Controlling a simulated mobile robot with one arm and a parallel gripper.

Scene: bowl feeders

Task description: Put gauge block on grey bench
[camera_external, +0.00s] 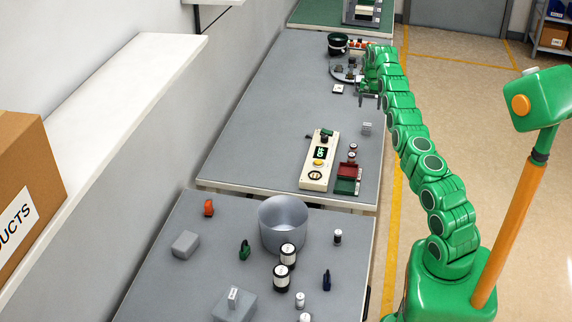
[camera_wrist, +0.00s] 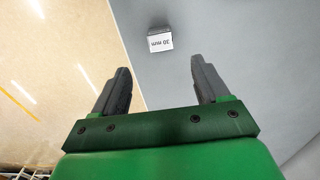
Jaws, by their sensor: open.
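The gauge block (camera_wrist: 160,42) is a small grey block with a white face marked 30 mm, seen upside down in the wrist view. It appears to be the small block (camera_external: 366,128) near the right edge of the middle grey bench (camera_external: 250,140) in the external view. My gripper (camera_external: 369,101) is open and empty above that bench, farther back than the block. In the wrist view my gripper (camera_wrist: 160,66) has its fingers spread, with the block ahead of the gap and apart from both fingers.
A control panel (camera_external: 318,160) and red and green trays (camera_external: 347,179) stand at the middle bench's front. A dark bowl (camera_external: 338,43) and a round fixture are at its back. The front bench (camera_external: 190,282) holds a grey pot (camera_external: 283,224) and several small parts. The middle bench's left side is clear.

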